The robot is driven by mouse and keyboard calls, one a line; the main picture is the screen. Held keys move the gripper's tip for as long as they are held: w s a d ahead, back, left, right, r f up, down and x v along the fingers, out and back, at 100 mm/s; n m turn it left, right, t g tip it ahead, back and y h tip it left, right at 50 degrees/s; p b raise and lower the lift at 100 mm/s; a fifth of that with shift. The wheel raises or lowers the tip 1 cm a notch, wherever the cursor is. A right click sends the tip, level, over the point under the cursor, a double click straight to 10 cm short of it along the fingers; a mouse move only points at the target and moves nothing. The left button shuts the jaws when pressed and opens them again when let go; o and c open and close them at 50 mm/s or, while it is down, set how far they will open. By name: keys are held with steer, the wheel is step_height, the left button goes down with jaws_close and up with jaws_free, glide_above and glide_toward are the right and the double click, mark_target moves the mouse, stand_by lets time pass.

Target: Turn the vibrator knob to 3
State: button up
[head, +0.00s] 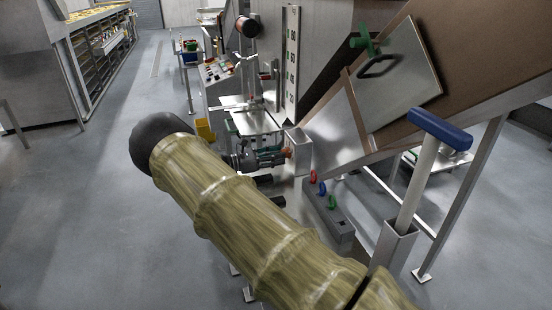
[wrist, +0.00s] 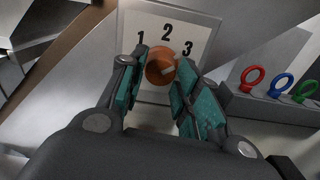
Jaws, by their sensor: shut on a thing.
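The orange-brown vibrator knob (wrist: 157,62) sits on a pale plate (wrist: 205,25) marked 1, 2 and 3 from left to right. A light mark on the knob slants up to the right, on the side of the 3; its exact alignment is hard to tell. My gripper (wrist: 162,60) has its teal-padded fingers on either side of the knob, shut on it. In the head view the gripper (head: 268,158) reaches the knob (head: 288,152) at a metal box (head: 300,153), and the numbers are hidden.
Red, blue and green rings (wrist: 279,84) stand on a grey block to the right of the plate. In the head view a blue-topped post (head: 440,130) and a sloped chute with a hatch (head: 395,75) are at the right. The floor at left is clear.

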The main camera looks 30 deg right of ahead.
steer(key=o, duration=1)
steer(key=v, duration=1.2)
steer(key=shift+f, duration=0.1)
